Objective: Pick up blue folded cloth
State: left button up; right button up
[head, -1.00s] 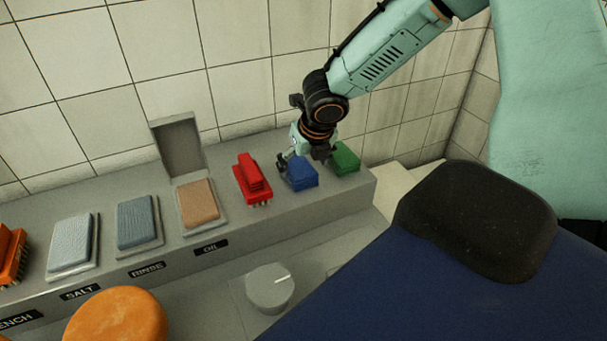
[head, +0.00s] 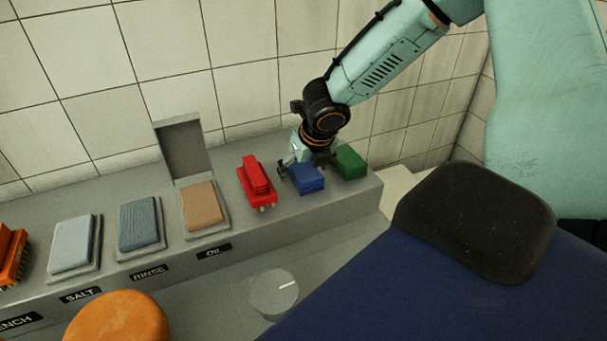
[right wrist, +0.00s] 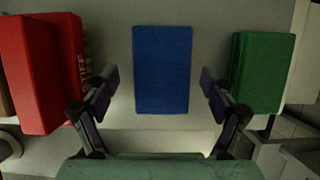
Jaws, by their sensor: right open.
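The blue folded cloth (head: 307,178) lies on the grey ledge between a red brush and a green folded cloth. It also shows in the middle of the right wrist view (right wrist: 162,70). My right gripper (head: 300,170) is just above and behind the blue cloth in the head view. In the right wrist view my right gripper (right wrist: 160,92) is open, with one finger on each side of the cloth's near end and a gap on both sides. Nothing is between the fingers except the view of the cloth. My left gripper is not in view.
The red brush (head: 257,181) stands left of the blue cloth and the green cloth (head: 348,162) close on its right. Further left are pads labelled oil, rinse and salt. A grey knob (head: 274,294), an orange round thing (head: 117,318) and a tiled wall surround the ledge (head: 330,205).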

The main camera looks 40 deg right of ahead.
aim_at(305, 171)
jog(key=shift+s+r, duration=0.1)
jog(key=shift+s, duration=0.05)
jog(key=shift+d, duration=0.15)
jog(key=shift+c, duration=0.7)
jog(key=shift+w+f, duration=0.25)
jog(key=shift+w, duration=0.05)
jog(key=c, duration=0.3)
jog(key=shift+s+r, duration=0.2)
jog(key=shift+s, duration=0.05)
jog(key=c, duration=0.6)
jog(key=shift+w+f, duration=0.1)
jog(key=shift+w, duration=0.1)
jog(key=shift+c, duration=0.5)
notch_tip(305, 171, up, 11)
jog(key=p, duration=0.3)
jog(key=shift+f, duration=0.2)
